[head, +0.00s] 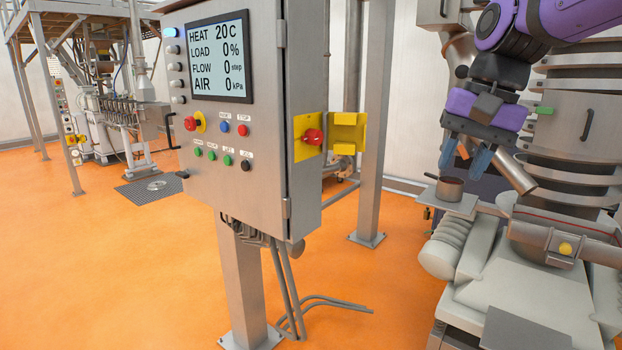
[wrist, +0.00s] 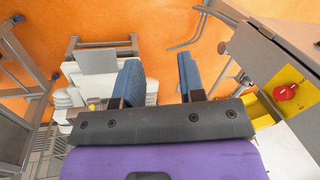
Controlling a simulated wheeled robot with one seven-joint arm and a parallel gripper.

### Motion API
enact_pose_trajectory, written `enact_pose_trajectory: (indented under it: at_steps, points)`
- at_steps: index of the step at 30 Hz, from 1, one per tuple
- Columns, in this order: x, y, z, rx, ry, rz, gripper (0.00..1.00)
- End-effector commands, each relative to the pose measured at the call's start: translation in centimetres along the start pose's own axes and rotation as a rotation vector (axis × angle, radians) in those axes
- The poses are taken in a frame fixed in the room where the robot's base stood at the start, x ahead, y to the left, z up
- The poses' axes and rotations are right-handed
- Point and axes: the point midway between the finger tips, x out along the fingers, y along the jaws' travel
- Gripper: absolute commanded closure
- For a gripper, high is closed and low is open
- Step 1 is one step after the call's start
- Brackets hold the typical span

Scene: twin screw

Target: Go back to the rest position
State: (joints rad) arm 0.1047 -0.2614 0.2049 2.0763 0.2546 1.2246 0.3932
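My gripper (head: 467,162) hangs from the purple arm at the right of the head view, with its blue fingers pointing down. In the wrist view the two blue fingers (wrist: 160,80) stand apart with orange floor showing between them, so it is open and empty. In the head view the fingers are above and near a small brown pot (head: 449,189) on a grey ledge. I see a gap between the fingertips and the pot, though the depth is hard to judge.
A grey control cabinet (head: 226,130) with a screen and buttons stands left of my arm on a post. A red knob on a yellow plate (head: 308,138) is on its side. Grey machinery (head: 530,290) lies below my gripper. Orange floor (head: 130,270) is clear at the left.

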Motion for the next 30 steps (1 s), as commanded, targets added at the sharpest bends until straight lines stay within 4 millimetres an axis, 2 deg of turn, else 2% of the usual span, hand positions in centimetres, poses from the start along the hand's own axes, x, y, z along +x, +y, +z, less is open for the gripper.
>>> enact_pose_trajectory:
  at_steps: [1,9,15,21,30]
  points:
    - [-0.1,1.4,1.2,-0.030,0.042,0.010,0.63]
    - [0.6,8.2,6.3,-0.217,0.241,0.065,0.63]
    - [1.9,12.2,9.2,-0.340,0.351,0.098,0.63]
    - [2.9,14.0,10.4,-0.404,0.400,0.116,0.63]
    - [3.0,14.2,10.5,-0.412,0.405,0.119,0.63]
